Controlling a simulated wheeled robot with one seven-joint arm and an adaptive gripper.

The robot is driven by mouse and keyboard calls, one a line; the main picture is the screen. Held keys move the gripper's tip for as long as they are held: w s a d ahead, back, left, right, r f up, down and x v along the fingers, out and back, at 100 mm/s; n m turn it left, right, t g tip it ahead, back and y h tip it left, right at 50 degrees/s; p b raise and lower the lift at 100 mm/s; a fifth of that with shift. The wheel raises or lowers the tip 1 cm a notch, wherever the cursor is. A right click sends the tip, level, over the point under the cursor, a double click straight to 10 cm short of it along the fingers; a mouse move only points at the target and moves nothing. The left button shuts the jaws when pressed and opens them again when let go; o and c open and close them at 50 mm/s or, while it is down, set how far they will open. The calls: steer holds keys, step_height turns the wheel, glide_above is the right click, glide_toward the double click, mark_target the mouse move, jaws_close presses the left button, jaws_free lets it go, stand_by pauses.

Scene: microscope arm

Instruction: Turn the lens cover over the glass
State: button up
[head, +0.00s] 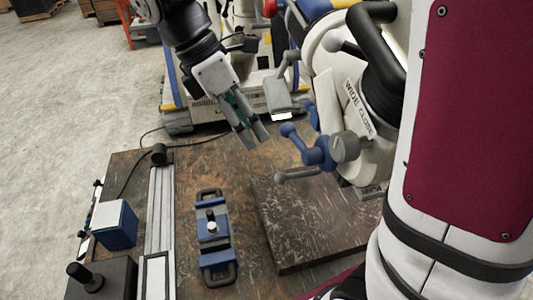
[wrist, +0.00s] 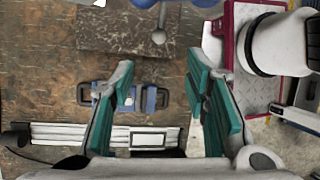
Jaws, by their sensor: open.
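The white microscope arm (head: 325,85) hangs over the right side of the bench. A blue knobbed clamp (head: 318,152) and a round grey knob (head: 345,147) sit lower down. I cannot tell for sure which piece is the lens cover, and the glass is not clearly seen. My gripper (head: 252,135) is open and empty, pointing down, left of the blue clamp and apart from it. Its green-padded fingers show in the wrist view (wrist: 163,85).
A dark slab (head: 310,225) lies under the microscope. A blue fixture with black handles (head: 213,240) lies on the bench, left of the slab. A metal rail (head: 159,215), a blue-and-white box (head: 116,224) and a black joystick box (head: 100,275) are further left.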

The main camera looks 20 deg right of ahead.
mark_target(278, 174)
steer(key=p+x, duration=0.1)
steer(key=x, duration=1.2)
steer(key=shift+s+d+f, duration=0.1)
steer(key=shift+d+f, duration=0.05)
steer(key=shift+f, duration=0.15)
jaws_close()
